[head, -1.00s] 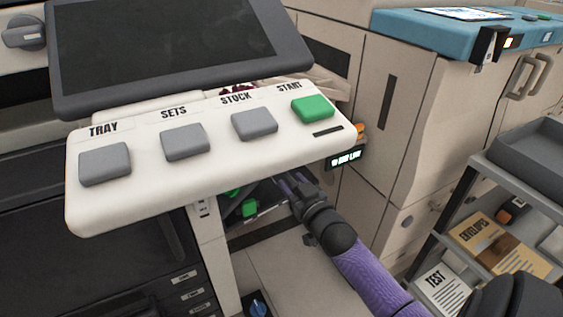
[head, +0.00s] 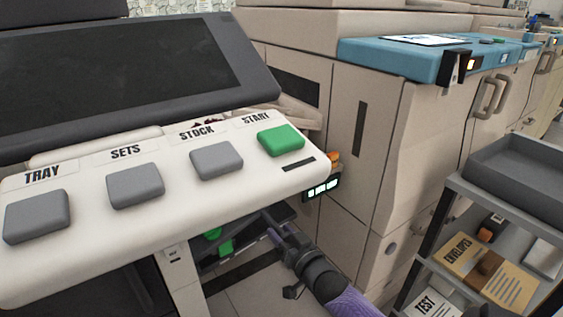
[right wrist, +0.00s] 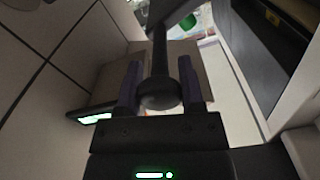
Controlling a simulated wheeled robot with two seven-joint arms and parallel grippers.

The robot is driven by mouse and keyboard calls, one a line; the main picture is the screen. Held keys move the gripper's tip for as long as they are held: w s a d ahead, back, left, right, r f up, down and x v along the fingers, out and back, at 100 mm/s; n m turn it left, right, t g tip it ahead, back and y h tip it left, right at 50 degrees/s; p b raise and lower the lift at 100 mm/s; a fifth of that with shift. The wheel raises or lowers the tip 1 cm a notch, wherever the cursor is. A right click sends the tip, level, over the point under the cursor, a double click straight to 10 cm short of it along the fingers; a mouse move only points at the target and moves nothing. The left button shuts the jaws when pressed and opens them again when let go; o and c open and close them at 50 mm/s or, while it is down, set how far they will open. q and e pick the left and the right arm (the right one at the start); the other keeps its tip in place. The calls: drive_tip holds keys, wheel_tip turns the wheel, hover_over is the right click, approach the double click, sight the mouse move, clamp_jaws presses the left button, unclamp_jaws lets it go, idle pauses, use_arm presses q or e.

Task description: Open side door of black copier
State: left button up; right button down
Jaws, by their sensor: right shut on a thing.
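My right gripper (head: 270,228) reaches in from the lower right, below the right end of the white button panel (head: 95,235). In the right wrist view its fingers (right wrist: 160,70) are shut on a black handle with a rounded end (right wrist: 160,95). A dark panel (head: 235,262) with green parts (head: 226,247) shows beside the gripper in the head view. I cannot tell from the frames how far the side door stands open. The black copier's dark front (head: 95,292) shows only partly under the button panel. My left gripper is out of view.
A large black screen (head: 130,80) stands above the panel. A small lit display (head: 321,187) juts out just above my right gripper. Beige cabinets (head: 345,130) stand behind. A grey shelf cart (head: 515,180) with envelopes (head: 490,270) is at the right.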

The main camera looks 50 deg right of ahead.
idle(0.5)
drive_tip(key=shift+c, duration=1.2)
unclamp_jaws()
drive_tip(key=shift+f, duration=0.1)
use_arm(q)
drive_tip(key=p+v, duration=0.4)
drive_tip(key=p, duration=0.1)
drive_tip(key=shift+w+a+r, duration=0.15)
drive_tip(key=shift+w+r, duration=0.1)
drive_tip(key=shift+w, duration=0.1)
use_arm(e)
drive_tip(key=v, duration=1)
